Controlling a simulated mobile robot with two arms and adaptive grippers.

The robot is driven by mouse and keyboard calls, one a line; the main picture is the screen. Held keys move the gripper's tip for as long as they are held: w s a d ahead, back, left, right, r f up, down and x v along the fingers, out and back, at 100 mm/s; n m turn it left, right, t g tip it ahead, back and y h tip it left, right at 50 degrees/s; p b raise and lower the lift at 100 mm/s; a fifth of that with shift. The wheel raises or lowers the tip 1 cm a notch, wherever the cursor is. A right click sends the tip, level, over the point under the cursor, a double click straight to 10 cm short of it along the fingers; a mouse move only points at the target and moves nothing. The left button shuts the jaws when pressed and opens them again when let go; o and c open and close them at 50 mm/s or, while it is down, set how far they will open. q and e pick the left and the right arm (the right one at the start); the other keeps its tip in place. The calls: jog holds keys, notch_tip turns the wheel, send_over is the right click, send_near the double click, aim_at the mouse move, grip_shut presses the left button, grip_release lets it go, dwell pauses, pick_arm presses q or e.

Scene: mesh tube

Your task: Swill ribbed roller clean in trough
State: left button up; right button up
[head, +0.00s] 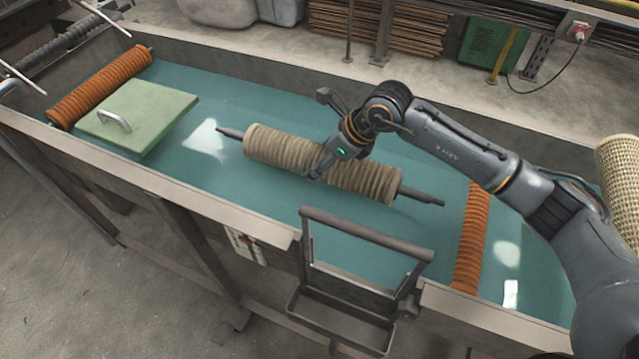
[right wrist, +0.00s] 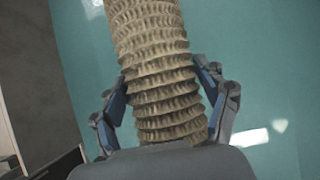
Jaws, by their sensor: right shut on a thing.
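The ribbed roller (head: 268,147) is beige, with a dark shaft end sticking out at each side. It lies slanted across the middle of the trough (head: 170,187), over teal water. I cannot tell how deep it sits. My right gripper (head: 318,172) is shut on the roller near its middle. In the right wrist view the ribbed roller (right wrist: 155,60) runs up between the two blue-padded fingers of the gripper (right wrist: 165,105), one on each side. My left gripper is not in view.
An orange ribbed roller (head: 100,85) and a green lid with a handle (head: 150,112) are at the trough's left end. Another orange roller (head: 471,235) lies at the right. A dark metal frame with a tray (head: 340,325) hangs at the front edge. Open water surrounds the beige roller.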

notch_tip(320, 180, up, 17)
jog(key=p, duration=0.7)
jog(key=shift+f+p, duration=0.2)
jog(key=shift+p, duration=0.1)
dwell(0.7)
